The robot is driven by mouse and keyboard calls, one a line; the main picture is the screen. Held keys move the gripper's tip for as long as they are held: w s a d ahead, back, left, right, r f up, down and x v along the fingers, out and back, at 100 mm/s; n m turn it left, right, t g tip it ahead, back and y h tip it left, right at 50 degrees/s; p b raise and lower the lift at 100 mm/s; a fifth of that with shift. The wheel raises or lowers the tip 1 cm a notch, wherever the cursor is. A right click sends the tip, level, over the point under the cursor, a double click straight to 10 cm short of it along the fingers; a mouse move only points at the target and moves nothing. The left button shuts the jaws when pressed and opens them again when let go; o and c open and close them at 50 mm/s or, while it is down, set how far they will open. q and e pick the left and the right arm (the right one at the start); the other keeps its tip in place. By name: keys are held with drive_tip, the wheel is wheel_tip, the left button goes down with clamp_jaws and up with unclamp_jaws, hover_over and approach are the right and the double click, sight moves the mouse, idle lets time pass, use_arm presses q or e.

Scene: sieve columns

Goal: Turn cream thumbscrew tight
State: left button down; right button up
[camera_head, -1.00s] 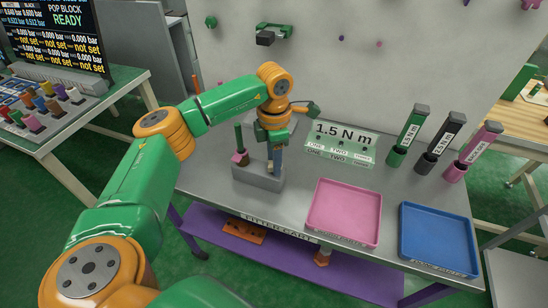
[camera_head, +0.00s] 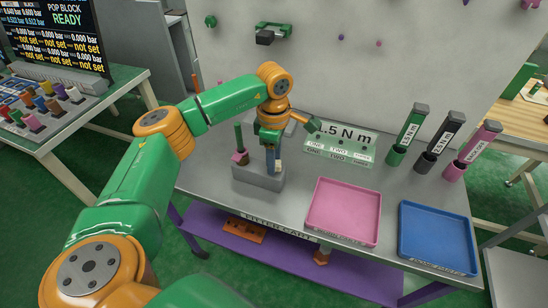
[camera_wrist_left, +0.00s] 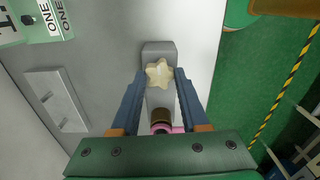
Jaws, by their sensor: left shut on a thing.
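The cream thumbscrew (camera_wrist_left: 158,73) is a star-shaped knob on the grey block (camera_wrist_left: 158,48) in the left wrist view. In the head view only a bit of the cream thumbscrew (camera_head: 278,166) shows. My left gripper (camera_wrist_left: 162,76) points down at it, with one blue finger on each side, shut on the knob. In the head view my left gripper (camera_head: 273,160) is over the right part of the grey block (camera_head: 256,180). My right gripper is not in view.
A pink part (camera_head: 240,157) with a green upright stands on the block's left end. A 1.5 N m sign (camera_head: 340,143) stands behind. A pink tray (camera_head: 344,211), a blue tray (camera_head: 437,239) and upright labelled tools (camera_head: 432,148) are to the right.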

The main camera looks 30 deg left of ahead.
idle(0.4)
use_arm(q)
drive_tip(key=shift+c, duration=2)
unclamp_jaws()
wheel_tip(320, 180, up, 7)
drive_tip(key=shift+r+b, duration=0.1)
drive_tip(key=shift+b, duration=0.3)
